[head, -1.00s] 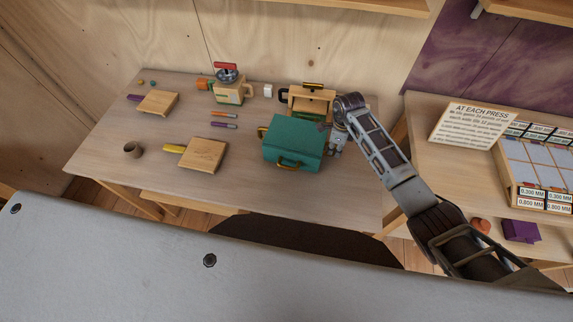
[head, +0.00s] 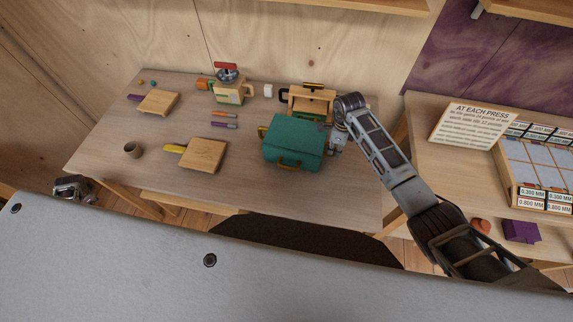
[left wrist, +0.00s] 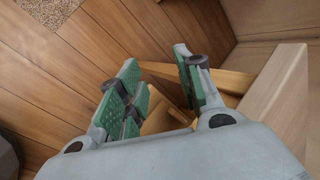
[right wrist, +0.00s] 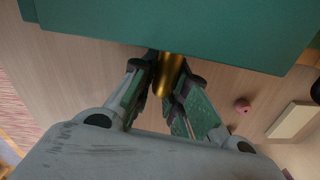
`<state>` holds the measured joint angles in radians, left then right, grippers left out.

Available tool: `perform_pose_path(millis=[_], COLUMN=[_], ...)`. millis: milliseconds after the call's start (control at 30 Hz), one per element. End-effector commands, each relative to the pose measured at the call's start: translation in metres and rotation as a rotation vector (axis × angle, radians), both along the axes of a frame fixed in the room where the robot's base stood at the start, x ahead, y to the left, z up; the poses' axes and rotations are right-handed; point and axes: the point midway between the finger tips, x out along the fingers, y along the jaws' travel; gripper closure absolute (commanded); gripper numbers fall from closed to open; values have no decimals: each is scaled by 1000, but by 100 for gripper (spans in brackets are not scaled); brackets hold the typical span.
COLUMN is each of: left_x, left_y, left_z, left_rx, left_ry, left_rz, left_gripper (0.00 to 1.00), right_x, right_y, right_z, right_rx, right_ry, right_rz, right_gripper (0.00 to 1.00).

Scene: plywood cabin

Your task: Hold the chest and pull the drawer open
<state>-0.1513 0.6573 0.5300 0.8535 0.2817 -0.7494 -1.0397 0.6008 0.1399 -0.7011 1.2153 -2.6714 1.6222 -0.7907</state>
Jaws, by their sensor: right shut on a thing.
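The teal chest (head: 293,138) stands near the right end of the table, with a brass handle (head: 288,164) low on its front and a smaller brass part at its left side. No open gap shows at its front. My right gripper (head: 337,138) is at the chest's right side, partly hidden by its own arm. In the right wrist view its fingers (right wrist: 167,85) are shut on a brass handle below the chest's teal side (right wrist: 180,25). My left gripper (left wrist: 158,75) is open and empty above the floor, away from the chest. Part of my left arm shows at the head view's left edge.
Wooden boards (head: 203,155), a cup (head: 132,149), markers (head: 224,120), a coffee grinder (head: 229,86) and a wooden box (head: 311,102) share the table (head: 240,185). Wooden table legs (left wrist: 160,122) are close to my left gripper.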

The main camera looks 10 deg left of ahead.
Motion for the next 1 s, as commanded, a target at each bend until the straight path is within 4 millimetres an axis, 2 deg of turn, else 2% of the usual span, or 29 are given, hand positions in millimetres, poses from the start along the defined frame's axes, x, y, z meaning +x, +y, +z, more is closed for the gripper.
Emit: perform_pose_path(millis=[33, 200, 333, 467, 633, 767, 867, 1000], left_x=[5, 17, 29, 48, 80, 110, 136, 176], left_y=[17, 56, 75, 81, 65, 40, 11, -40], left_z=[23, 83, 123, 158, 176, 179, 176, 171], left_rx=[16, 48, 65, 68, 50, 22, -10, -65], left_ry=[-4, -10, -22, -35, -51, -65, -78, -95], left_rz=[-6, -37, -65, -106, -162, -209, -250, -319], left_gripper=[65, 65, 65, 65, 65, 65, 65, 65], right_x=[1, 1, 1, 1, 1, 1, 1, 1], right_y=[0, 0, 0, 0, 0, 0, 0, 0], right_z=[1, 1, 1, 1, 1, 1, 1, 1], right_rx=[2, 2, 2, 2, 2, 2, 2, 2], right_ry=[-2, -2, -2, -2, -2, -2, -2, -2], right_rz=[-1, -1, -1, -1, -1, -1, -1, -1], right_gripper=[100, 100, 100, 100, 100, 100, 100, 100])
